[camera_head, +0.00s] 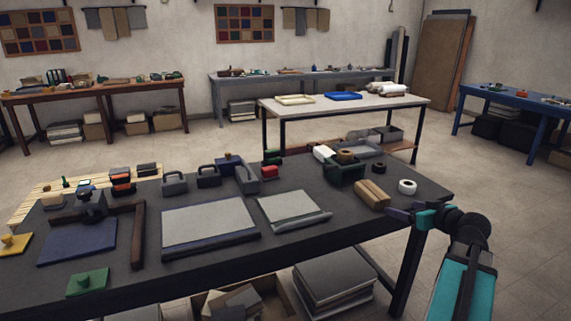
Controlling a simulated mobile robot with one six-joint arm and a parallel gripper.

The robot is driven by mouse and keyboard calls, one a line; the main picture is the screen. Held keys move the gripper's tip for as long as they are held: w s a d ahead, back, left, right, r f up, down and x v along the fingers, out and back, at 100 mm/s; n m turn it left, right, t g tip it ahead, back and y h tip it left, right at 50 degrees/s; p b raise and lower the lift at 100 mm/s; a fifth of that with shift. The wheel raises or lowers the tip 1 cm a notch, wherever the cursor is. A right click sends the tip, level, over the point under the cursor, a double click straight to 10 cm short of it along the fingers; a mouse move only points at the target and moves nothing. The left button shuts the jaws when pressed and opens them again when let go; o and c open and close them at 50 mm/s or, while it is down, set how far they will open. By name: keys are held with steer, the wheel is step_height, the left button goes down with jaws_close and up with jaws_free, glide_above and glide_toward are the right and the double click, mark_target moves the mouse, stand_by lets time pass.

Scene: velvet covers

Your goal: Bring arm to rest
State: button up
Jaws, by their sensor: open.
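My arm, teal and black, rises at the lower right of the head view and bends left toward the right end of the dark workbench (345,243). My gripper (392,212) is at the bench's right front edge, close to a tan block (372,195) and a white roll (407,187). The gripper is open, and I see nothing between its jaws. It looks small here, so I cannot tell whether it touches the bench edge.
Two grey panels (208,226) (290,207) lie mid-bench. A dark green holder (345,171) stands behind the tan block. A blue panel (78,241) lies left, beside a brown L-shaped frame (138,235). Floor to the right (525,215) is clear.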

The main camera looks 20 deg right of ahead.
steer(key=w+a+f+g+y+p, duration=0.1)
steer(key=w+a+f+g+y, duration=0.1)
steer(key=a+f, duration=0.65)
steer(key=w+a+f+g+y+p, duration=0.1)
steer(key=w+a+f+g, duration=0.15)
steer(key=a+f, duration=0.6)
steer(key=s+a+f+g+y+p, duration=0.1)
steer(key=s+a+f+g, duration=0.1)
steer(key=a+f, duration=0.5)
steer(key=s+a+f+g+y+p, duration=0.1)
steer(key=s+a+f+g, duration=0.15)
steer(key=a+f, duration=0.45)
steer(key=s+a+f+g+h+p, duration=0.1)
steer(key=s+a+f+g, duration=0.2)
steer(key=s, duration=0.6)
steer(key=s+a+f+g+h+p, duration=0.1)
steer(key=s+a+f+g+p, duration=0.1)
steer(key=s+a+f, duration=0.5)
steer(key=s+a+f+g+h+p, duration=0.1)
steer(key=s+a+f+g, duration=0.3)
steer(key=s+f, duration=0.4)
steer(key=s+a+h, duration=0.1)
steer(key=s, duration=0.2)
steer(key=shift+s+a+f+n+g, duration=0.3)
steer(key=shift+a+f+n+g, duration=0.1)
